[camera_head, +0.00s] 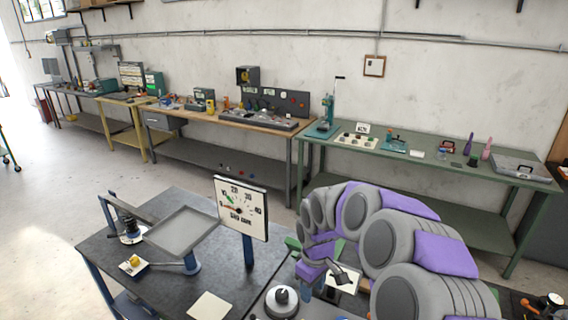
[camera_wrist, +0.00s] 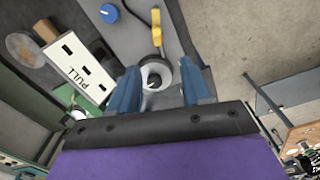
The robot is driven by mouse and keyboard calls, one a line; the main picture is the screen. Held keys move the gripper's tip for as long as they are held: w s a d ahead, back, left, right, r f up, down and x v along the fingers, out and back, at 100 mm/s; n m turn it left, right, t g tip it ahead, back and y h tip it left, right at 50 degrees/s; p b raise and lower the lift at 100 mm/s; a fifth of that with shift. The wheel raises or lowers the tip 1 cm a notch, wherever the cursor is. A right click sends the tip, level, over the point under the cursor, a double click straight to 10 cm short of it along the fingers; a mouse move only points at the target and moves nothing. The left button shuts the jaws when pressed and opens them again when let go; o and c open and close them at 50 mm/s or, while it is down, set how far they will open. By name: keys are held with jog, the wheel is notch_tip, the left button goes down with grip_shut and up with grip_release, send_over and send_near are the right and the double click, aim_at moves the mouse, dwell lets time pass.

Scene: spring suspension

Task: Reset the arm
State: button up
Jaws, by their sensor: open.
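My gripper (camera_wrist: 160,82) shows in the wrist view with its two blue fingers apart, so it is open. A light round part with a dark centre (camera_wrist: 157,74) lies between and beyond the fingers. I see no contact with it, and its depth is hard to judge. In the head view my purple and grey arm is bent at the right front, over the dark bench.
A dial board (camera_head: 242,207) and a grey tray (camera_head: 182,231) stand on the dark bench (camera_head: 180,285). The wrist view shows a PULL plate (camera_wrist: 75,66), yellow lever (camera_wrist: 157,30) and blue knob (camera_wrist: 109,12). Floor at left is clear.

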jog(key=s+d+m+b, duration=0.1)
jog(key=s+m+b, duration=0.1)
jog(key=s, duration=1)
jog(key=s+d+m+g+b, duration=0.1)
jog(key=s+d+m+b, duration=0.1)
jog(key=s, duration=1)
jog(key=s+d+r+m+b, duration=0.1)
jog(key=s+m+b, duration=0.2)
jog(key=s, duration=0.9)
jog(key=shift+d+m+g, duration=0.3)
jog(key=shift+m, duration=0.7)
jog(key=shift+d, duration=0.1)
